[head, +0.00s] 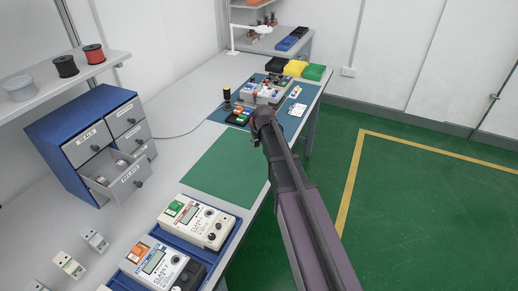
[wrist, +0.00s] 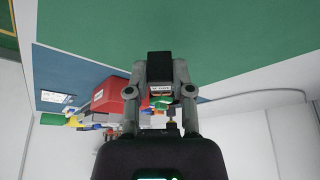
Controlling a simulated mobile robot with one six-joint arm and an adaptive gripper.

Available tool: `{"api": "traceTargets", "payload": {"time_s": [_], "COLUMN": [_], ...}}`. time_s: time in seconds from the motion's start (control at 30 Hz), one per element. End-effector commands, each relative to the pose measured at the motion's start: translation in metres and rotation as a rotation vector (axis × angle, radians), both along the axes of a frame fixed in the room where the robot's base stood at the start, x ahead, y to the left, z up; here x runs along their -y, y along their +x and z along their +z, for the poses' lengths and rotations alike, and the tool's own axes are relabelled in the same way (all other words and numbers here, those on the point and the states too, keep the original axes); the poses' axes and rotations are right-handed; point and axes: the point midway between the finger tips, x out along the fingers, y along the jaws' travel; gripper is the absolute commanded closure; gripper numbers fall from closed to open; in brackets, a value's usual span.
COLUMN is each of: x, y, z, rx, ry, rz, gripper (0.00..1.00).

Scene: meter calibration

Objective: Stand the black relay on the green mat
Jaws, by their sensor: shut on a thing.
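My gripper (wrist: 160,78) is shut on the black relay (wrist: 159,64), a dark block with a white label, seen between the two fingers in the wrist view. In the head view my arm reaches over the bench's right edge and hides the relay. The green mat (head: 218,166) lies flat and bare on the bench, left of my arm. In the wrist view the green mat (wrist: 220,28) fills the top, beyond the held relay. I cannot tell how high the relay is above it.
A blue mat (head: 291,125) with instruments lies beyond the green mat. Meters (head: 198,221) in blue trays stand at the near side. A blue drawer cabinet (head: 70,117) with an open relays drawer (head: 118,180) stands at left. A thin cable crosses the bench.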

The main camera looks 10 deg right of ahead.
Motion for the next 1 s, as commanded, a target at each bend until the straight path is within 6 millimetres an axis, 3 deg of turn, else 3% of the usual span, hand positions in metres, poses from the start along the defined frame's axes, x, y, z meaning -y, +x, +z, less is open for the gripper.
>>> {"api": "traceTargets", "payload": {"time_s": [0.4, 1.0], "x": [0.0, 0.0], "y": [0.001, 0.001], "z": [-0.034, -0.039], "rx": [0.0, 0.0], "ry": [0.0, 0.0], "rz": [0.0, 0.0], "gripper": [1.0, 1.0]}}
